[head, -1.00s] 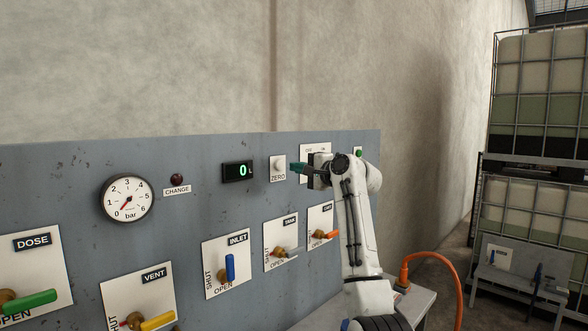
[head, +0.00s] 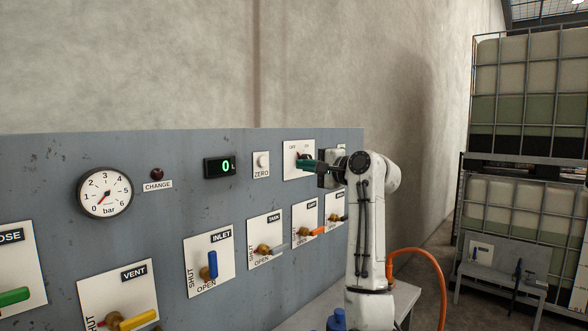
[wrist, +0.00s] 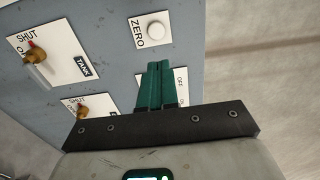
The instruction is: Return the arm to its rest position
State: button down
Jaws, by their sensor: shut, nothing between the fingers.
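My gripper (head: 305,165) is at the right part of the grey panel in the head view, in front of the OFF/ON plate (head: 291,148). Its green fingers also show in the wrist view (wrist: 155,68), pressed together with nothing between them. In the wrist view the fingers point up toward the white ZERO button (wrist: 151,33), and a gap to the button's plate shows. The ZERO button also shows in the head view (head: 261,162), left of the fingertips. My white arm stands bent at the right, partly hiding the panel's right end.
The panel (head: 130,165) carries a gauge (head: 105,192), a display reading 0 (head: 220,167) and several valve levers, including the blue INLET lever (head: 213,264). An orange hose (head: 440,270) curves right of my arm. Stacked caged tanks (head: 525,95) stand at the far right.

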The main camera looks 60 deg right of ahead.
dwell(0.3)
jog(key=w+a+f+n+g+y, duration=0.1)
jog(key=w+a+f+n+g, duration=0.1)
jog(key=a+f, duration=0.5)
jog(key=w+a+f+n+g+y, duration=0.15)
jog(key=a+f, duration=0.25)
jog(key=f, duration=0.8)
jog(key=w+a+f+n+g+y, duration=0.1)
jog(key=w+a+f+n+g, duration=0.1)
jog(key=a+f, duration=0.5)
jog(key=s+a+f+n+g+y, duration=0.1)
jog(key=s+a+f+n+g, duration=0.2)
jog(key=a+f, duration=0.55)
jog(key=s+a+f+n+g, duration=0.1)
jog(key=s+a+f+n, duration=0.3)
jog(key=f, duration=0.7)
jog(key=s+a+f+n+g, duration=0.2)
jog(key=s+a+f, duration=0.1)
jog(key=s, duration=0.5)
jog(key=s+a+f+n+g, duration=0.2)
jog(key=s+a+f+n, duration=0.1)
jog(key=s+a, duration=0.3)
jog(key=s+a+f+n+g, duration=0.2)
jog(key=s+a+f+g, duration=0.1)
jog(key=s, duration=0.7)
notch_tip(320, 180, down, 2)
jog(key=shift+s+a+f+n, duration=0.2)
jog(key=shift+s+a+n, duration=0.2)
jog(key=shift+a, duration=0.25)
